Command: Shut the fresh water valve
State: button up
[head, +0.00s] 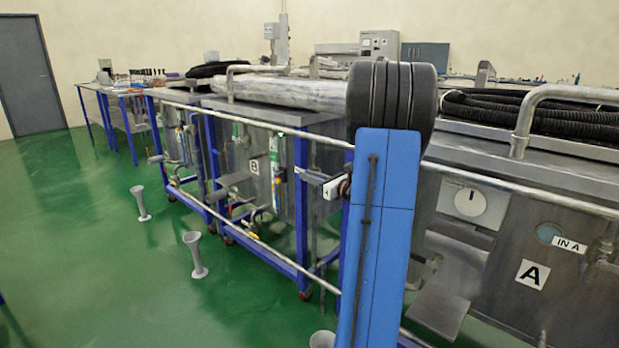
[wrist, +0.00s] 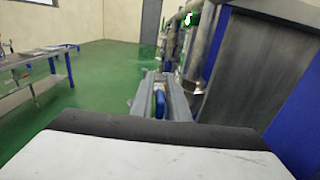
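My gripper (head: 302,173) reaches left from my blue arm in the head view, in front of the tank marked B. Its grey fingers (wrist: 160,88) point forward in the wrist view, with blue surfaces between them. I cannot tell whether these are finger pads or a held part, nor how wide the gap is. No valve is readably labelled fresh water. A vertical pipe with coloured fittings (head: 274,180) stands left of my gripper, by tank B. A pipe with a green part (wrist: 188,20) shows beyond the fingers in the wrist view.
Tank A (head: 531,310) stands at the right, with a dial (head: 469,202). A long metal rail (head: 250,121) and blue frame posts (head: 301,215) edge the tanks. Grey floor funnels (head: 194,254) stand on the green floor (head: 90,260), which is mostly clear at left.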

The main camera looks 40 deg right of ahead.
grip_shut()
jog(key=shift+f, duration=0.15)
dwell(1.4)
jog(key=shift+s+f+t, duration=0.1)
jog(key=shift+t, duration=0.65)
jog(key=shift+s+f+t, duration=0.1)
jog(key=shift+t, duration=0.65)
grip_release()
jog(key=shift+y, duration=0.3)
